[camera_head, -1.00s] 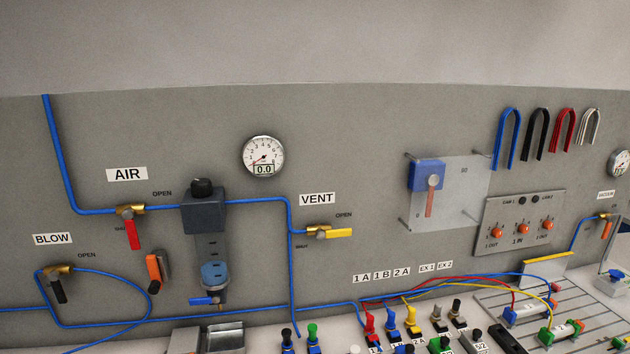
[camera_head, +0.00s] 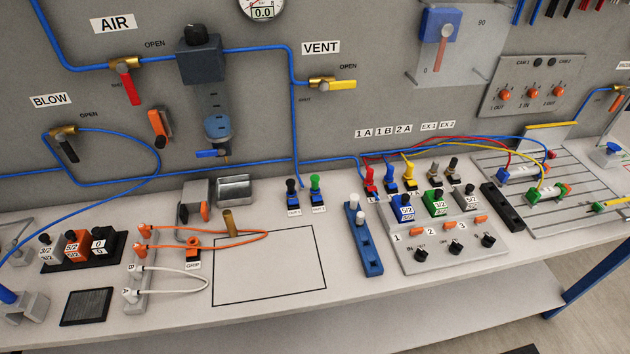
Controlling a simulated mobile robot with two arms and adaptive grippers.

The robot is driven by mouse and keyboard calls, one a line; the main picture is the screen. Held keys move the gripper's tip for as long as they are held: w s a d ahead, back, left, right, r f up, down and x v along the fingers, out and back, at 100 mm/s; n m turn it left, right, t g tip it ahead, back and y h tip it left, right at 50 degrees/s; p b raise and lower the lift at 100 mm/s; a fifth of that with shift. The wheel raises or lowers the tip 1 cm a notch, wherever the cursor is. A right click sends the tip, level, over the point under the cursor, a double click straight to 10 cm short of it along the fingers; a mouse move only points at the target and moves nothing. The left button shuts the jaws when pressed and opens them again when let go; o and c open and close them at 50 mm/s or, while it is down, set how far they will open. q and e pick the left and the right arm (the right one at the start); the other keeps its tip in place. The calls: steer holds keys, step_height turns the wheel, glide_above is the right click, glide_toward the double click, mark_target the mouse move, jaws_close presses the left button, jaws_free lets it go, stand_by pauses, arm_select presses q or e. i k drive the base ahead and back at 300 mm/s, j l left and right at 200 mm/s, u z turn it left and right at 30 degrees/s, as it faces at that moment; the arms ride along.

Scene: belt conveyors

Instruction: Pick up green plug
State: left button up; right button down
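A green plug (camera_head: 315,183) stands upright in a small blue holder (camera_head: 318,199) on the bench, right of a similar black plug (camera_head: 291,186). It stands below the VENT valve, close to the back panel. A separate green block (camera_head: 435,203) marked 3/2 sits on the grey control box further right. Neither of my grippers is in view.
An empty outlined rectangle (camera_head: 270,304) lies on the bench in front of the plug. A blue rail with white pegs (camera_head: 363,240) stands to its right. Orange hoses (camera_head: 240,235) curve at left. Red, blue and yellow plugs (camera_head: 390,174) stand near the panel.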

mark_target(314, 178)
steer(key=l, duration=0.7)
steer(key=i+l+z, duration=0.1)
steer(key=l, duration=0.65)
